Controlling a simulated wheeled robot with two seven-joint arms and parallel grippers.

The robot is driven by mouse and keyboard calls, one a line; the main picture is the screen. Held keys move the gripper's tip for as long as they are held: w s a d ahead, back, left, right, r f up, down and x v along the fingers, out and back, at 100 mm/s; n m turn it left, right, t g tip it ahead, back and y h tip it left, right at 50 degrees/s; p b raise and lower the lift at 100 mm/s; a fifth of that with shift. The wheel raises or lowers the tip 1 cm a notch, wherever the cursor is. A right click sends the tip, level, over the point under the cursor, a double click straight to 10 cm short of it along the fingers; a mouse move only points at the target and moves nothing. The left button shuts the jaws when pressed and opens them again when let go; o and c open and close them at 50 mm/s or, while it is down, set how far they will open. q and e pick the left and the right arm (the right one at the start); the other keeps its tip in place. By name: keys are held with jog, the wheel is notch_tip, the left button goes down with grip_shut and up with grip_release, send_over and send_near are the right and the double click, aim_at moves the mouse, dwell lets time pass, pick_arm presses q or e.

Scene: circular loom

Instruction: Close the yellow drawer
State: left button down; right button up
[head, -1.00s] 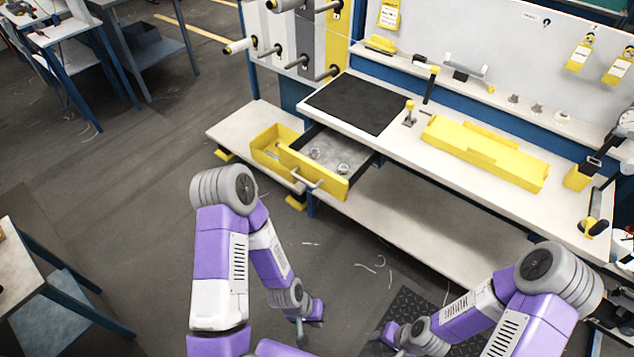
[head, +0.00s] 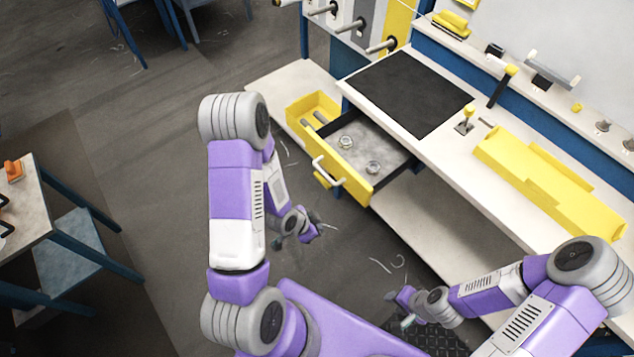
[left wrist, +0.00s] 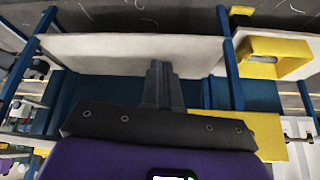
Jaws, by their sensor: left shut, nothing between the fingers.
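The yellow drawer (head: 342,168) stands pulled out from under the workbench, with its inside showing. It has a yellow front with a pale bar handle (head: 328,171), a grey floor and round metal parts inside. My left gripper (head: 316,231) is below and in front of the drawer, apart from it. In the left wrist view its fingers (left wrist: 159,84) are together and empty. Yellow parts show at the right of that view; I cannot tell which is the drawer. My right gripper (head: 392,297) is low, below the bench; its fingers are too small to read.
A yellow bin (head: 312,107) sits on the low white shelf (head: 270,88) beside the drawer. The workbench (head: 465,165) carries a black mat (head: 408,92) and a long yellow tray (head: 550,180). Another table (head: 25,205) stands at left. Open floor lies between it and the drawer.

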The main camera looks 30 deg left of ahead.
pick_arm(q)
jog(key=a+r+m+t+h+b, duration=0.1)
jog(key=a+r+m+t+b, duration=0.3)
jog(key=a+r+m, duration=0.9)
jog(key=w+d+f+m, duration=0.1)
jog(key=w+d+f, duration=0.2)
jog(key=w, duration=0.3)
jog(key=w+d+f+m+b, duration=0.1)
jog(key=w+d+f, duration=0.3)
jog(key=w+f, duration=0.1)
jog(key=shift+w+m+t, duration=0.3)
jog(key=shift+w+t, duration=0.05)
jog(key=shift+t, duration=0.05)
jog(key=shift+d+f, duration=0.1)
